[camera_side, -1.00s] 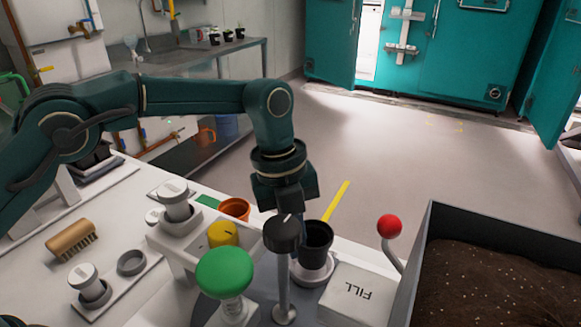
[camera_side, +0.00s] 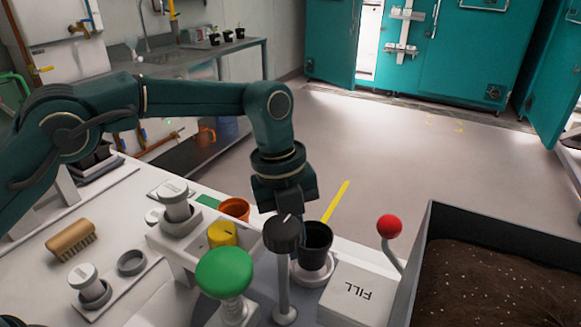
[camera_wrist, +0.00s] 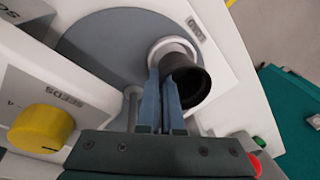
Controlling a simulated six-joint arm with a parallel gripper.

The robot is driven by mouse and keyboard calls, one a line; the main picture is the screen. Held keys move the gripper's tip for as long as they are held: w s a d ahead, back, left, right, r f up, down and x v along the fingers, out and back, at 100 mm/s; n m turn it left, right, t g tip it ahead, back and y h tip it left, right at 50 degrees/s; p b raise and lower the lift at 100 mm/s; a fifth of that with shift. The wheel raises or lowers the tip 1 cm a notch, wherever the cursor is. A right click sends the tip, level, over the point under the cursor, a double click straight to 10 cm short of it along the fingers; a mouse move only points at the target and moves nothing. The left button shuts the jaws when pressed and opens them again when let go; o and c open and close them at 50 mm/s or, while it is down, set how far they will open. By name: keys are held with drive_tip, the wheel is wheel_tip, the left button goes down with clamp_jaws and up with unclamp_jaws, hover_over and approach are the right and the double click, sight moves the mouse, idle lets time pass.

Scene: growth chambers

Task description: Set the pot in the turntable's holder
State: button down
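The black pot (camera_side: 315,246) stands nearly upright at the white ring-shaped holder (camera_side: 308,275) on the turntable. In the wrist view the pot (camera_wrist: 189,84) shows its dark open mouth, and the holder (camera_wrist: 176,48) shows as a white rim beyond it on the grey turntable disc (camera_wrist: 110,45). My gripper (camera_wrist: 165,100) has its two blue fingers close together at the pot's near-left wall, with the wall seemingly pinched between them. In the side view the fingers are mostly hidden behind a dark knob. Whether the pot is fully seated is hard to tell.
The dark knob on a post (camera_side: 283,235) and a green button (camera_side: 224,271) stand in front. A white FILL box (camera_side: 357,293) is right of the pot, with a red-balled lever (camera_side: 389,225) and a soil bin (camera_side: 490,230) beyond. A yellow knob (camera_wrist: 40,128) is on the left.

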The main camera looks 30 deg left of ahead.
drive_tip(key=shift+f, duration=1)
idle(0.3)
drive_tip(key=c, duration=1)
unclamp_jaws()
drive_tip(key=shift+r, duration=0.1)
drive_tip(key=shift+w+r, duration=0.1)
drive_tip(key=shift+r, duration=4.1)
